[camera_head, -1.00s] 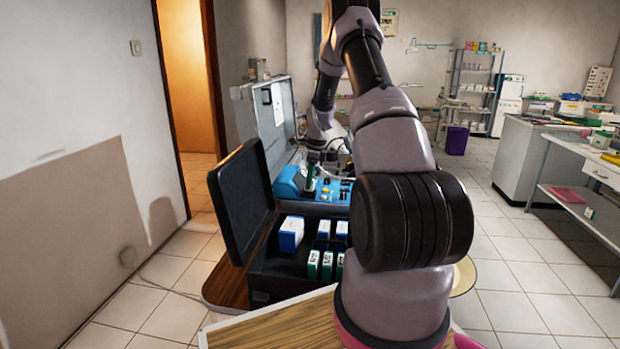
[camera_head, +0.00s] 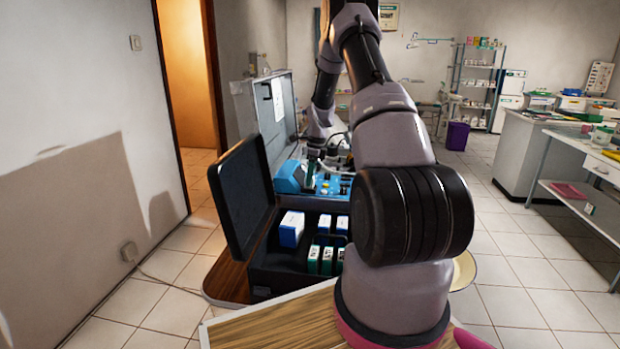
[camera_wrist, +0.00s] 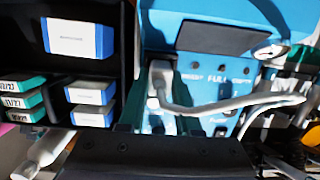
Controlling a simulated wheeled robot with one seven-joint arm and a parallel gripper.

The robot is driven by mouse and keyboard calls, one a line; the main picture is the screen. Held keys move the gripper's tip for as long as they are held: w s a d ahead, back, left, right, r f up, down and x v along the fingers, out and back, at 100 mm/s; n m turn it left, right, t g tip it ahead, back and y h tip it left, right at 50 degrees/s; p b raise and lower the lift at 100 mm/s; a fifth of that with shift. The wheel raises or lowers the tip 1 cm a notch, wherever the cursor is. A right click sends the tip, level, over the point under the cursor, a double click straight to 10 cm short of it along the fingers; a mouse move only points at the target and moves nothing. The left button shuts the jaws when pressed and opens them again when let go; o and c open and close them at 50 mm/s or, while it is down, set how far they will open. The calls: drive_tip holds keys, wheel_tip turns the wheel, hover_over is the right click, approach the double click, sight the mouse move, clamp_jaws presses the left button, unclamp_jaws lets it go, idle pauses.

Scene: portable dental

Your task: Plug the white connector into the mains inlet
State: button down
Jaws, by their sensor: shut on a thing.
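The white connector (camera_wrist: 160,74) shows in the wrist view against the blue panel (camera_wrist: 205,72), with its pale cable curving off to the right. My gripper (camera_head: 310,178) is shut on the connector at the blue unit (camera_head: 288,177) inside the open case. In the wrist view a greenish finger (camera_wrist: 133,104) stands just left of the connector, and my dark gripper body fills the bottom middle. The mains inlet cannot be made out. I cannot tell whether the connector touches the panel or sits in it.
White-and-blue boxes (camera_head: 291,229) and green-and-white boxes (camera_head: 327,260) fill the near case, whose dark lid (camera_head: 241,198) stands open at left. The grey lid (camera_head: 275,112) of the blue unit's case rises behind. Loose cables and dark clutter lie right of the panel.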

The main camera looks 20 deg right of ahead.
drive_tip(key=shift+f, duration=0.4)
idle(0.6)
drive_tip(key=c, duration=0.5)
unclamp_jaws()
drive_tip(key=r, duration=0.3)
drive_tip(key=d+r, duration=0.1)
drive_tip(key=r, duration=0.3)
drive_tip(key=s+r, duration=0.1)
drive_tip(key=r, duration=0.2)
drive_tip(key=shift+d+r, duration=0.2)
drive_tip(key=shift+r, duration=0.15)
